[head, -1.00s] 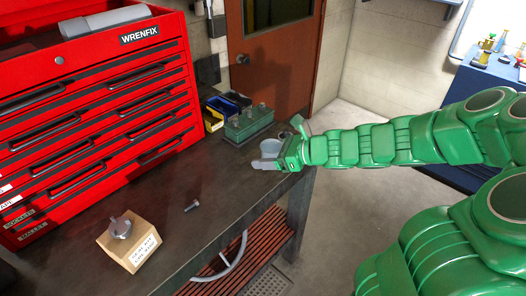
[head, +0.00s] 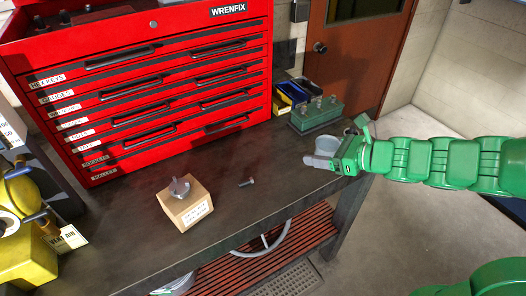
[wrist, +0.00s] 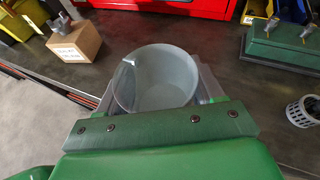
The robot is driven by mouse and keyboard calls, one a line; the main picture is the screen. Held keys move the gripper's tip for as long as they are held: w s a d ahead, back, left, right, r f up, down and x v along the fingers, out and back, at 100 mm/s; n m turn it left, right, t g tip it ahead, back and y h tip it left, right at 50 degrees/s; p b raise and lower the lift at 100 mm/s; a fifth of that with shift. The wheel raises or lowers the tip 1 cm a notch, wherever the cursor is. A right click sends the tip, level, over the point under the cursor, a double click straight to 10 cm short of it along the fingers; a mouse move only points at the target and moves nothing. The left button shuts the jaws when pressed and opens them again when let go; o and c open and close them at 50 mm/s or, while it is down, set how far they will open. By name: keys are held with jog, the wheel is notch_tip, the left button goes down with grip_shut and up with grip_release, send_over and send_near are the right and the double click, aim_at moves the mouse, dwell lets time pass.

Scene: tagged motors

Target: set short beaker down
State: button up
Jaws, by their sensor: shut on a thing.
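The short beaker is a pale grey, wide-mouthed cup (wrist: 158,80) in the wrist view, upright between my fingers. In the head view the beaker (head: 325,143) shows only partly, behind the grey fingers. My gripper (head: 320,161) is shut on it, low over the right end of the dark workbench (head: 250,205). The gripper hides the beaker's base, so I cannot tell whether it touches the bench top.
A green block with metal posts (head: 316,113) stands behind the gripper, near small bins (head: 290,92). A perforated grey cup (wrist: 304,110) is to the right in the wrist view. A red tool chest (head: 150,85) stands behind.

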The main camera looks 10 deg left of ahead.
jog(key=a+n+g, duration=0.2)
jog(key=a+g, duration=0.1)
jog(key=a, duration=1.1)
send_over(255, 150)
jog(key=shift+y, duration=0.3)
jog(key=f, duration=0.9)
jog(key=shift+s+d, duration=0.15)
jog(key=shift+s, duration=0.2)
jog(key=shift+w+a+f, duration=0.2)
jog(key=shift+w+f, duration=0.05)
jog(key=shift+f, duration=1.65)
jog(key=shift+f, duration=0.1)
jog(key=o, duration=1)
